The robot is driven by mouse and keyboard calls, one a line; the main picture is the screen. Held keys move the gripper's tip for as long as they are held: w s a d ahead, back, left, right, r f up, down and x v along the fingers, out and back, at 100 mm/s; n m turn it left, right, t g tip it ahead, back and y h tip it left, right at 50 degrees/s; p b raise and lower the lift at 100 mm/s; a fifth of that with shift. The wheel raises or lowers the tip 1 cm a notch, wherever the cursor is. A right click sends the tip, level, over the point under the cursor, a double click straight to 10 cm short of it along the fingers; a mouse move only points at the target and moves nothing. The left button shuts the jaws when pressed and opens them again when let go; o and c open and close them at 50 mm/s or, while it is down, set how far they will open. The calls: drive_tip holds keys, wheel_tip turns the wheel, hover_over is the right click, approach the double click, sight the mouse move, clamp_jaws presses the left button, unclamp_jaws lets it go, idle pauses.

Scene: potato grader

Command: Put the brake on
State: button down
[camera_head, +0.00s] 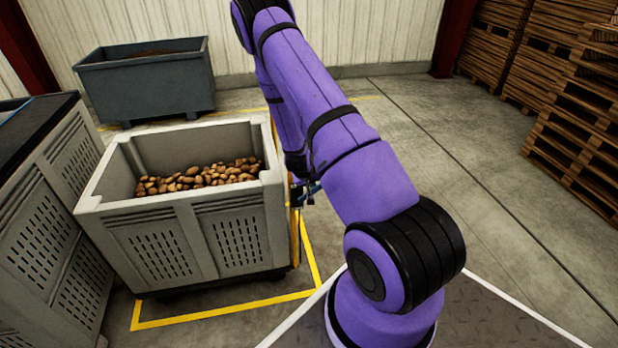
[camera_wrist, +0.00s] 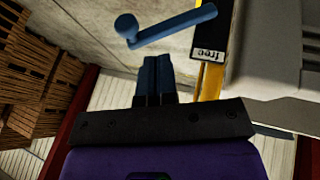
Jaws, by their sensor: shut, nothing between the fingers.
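In the wrist view a blue lever (camera_wrist: 175,27) with a round knob (camera_wrist: 126,25) at its left end lies just beyond my fingertips. Its right end reaches a yellow post (camera_wrist: 212,80). A label reading "free" (camera_wrist: 207,50), upside down in the picture, sits on that post. My gripper (camera_wrist: 158,58) is shut and empty, its two dark blue fingers together, pointing at the lever's middle with a small gap that I cannot measure. In the head view the grey crate (camera_head: 155,208) of potatoes stands left of my arm, which hides most of the lever side.
A yellow floor line (camera_head: 225,312) surrounds the crate. A dark grey bin (camera_head: 150,85) stands behind it, and a slatted box (camera_head: 45,235) at left. Wooden pallets (camera_head: 580,130) are stacked at right. The concrete floor between arm and pallets is clear.

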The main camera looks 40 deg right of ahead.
drive_tip(key=shift+s+d+f, duration=0.25)
drive_tip(key=shift+d+f, duration=0.75)
drive_tip(key=shift+d, duration=0.1)
drive_tip(key=shift+s+d+f, duration=0.25)
drive_tip(key=shift+d+f, duration=0.7)
drive_tip(key=shift+d, duration=0.15)
